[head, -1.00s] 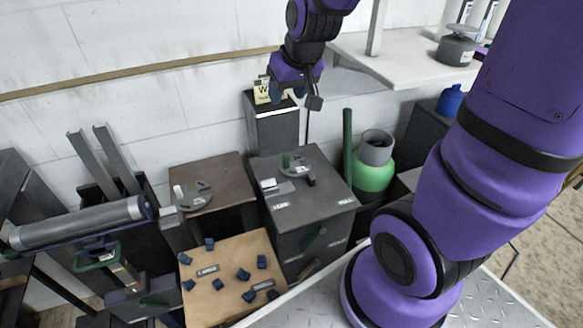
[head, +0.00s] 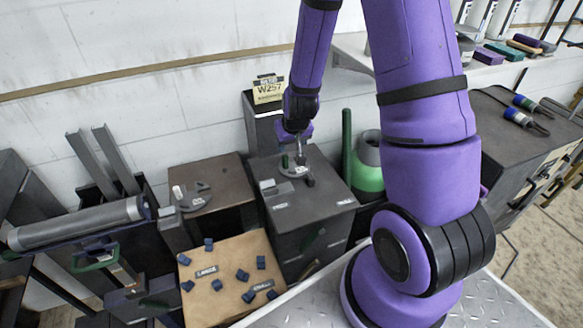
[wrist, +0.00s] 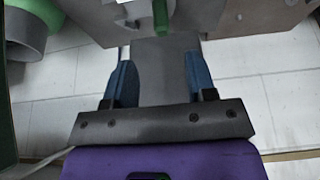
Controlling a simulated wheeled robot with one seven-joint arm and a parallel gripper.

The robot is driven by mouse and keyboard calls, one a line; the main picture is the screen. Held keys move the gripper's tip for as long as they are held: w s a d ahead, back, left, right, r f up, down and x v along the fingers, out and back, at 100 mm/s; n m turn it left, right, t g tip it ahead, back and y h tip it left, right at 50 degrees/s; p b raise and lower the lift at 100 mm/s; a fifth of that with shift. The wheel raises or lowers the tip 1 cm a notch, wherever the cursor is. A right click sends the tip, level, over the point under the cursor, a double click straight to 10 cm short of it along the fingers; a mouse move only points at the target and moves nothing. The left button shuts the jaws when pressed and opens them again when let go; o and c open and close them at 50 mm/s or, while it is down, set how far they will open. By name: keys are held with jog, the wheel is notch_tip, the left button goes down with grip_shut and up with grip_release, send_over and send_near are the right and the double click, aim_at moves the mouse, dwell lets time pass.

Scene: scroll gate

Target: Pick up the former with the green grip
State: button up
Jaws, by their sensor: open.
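The former with the green grip (head: 285,161) is a grey curved plate lying on top of the dark cabinet (head: 312,208) in the head view. My gripper (head: 299,155) is low over that cabinet top, close above the former and partly hiding it. In the wrist view the green grip (wrist: 160,17) stands at the top, between the lines of the blue fingers but beyond their tips. My gripper (wrist: 160,62) is open and empty there. Whether a finger touches the former cannot be told.
Another grey former (head: 191,196) lies on the brown-topped cabinet to the left. A tan board (head: 228,262) holds several dark blue blocks. A green pole (head: 346,145) and a green cylinder with a grey collar (head: 368,178) stand just right. A yellow W257 sign (head: 268,90) is behind.

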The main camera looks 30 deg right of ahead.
aim_at(286, 157)
jog(key=x, duration=0.5)
jog(key=shift+f, duration=0.15)
jog(key=shift+a+x, duration=0.2)
jog(key=shift+x, duration=2.4)
jog(key=shift+s+f, duration=0.1)
grip_shut()
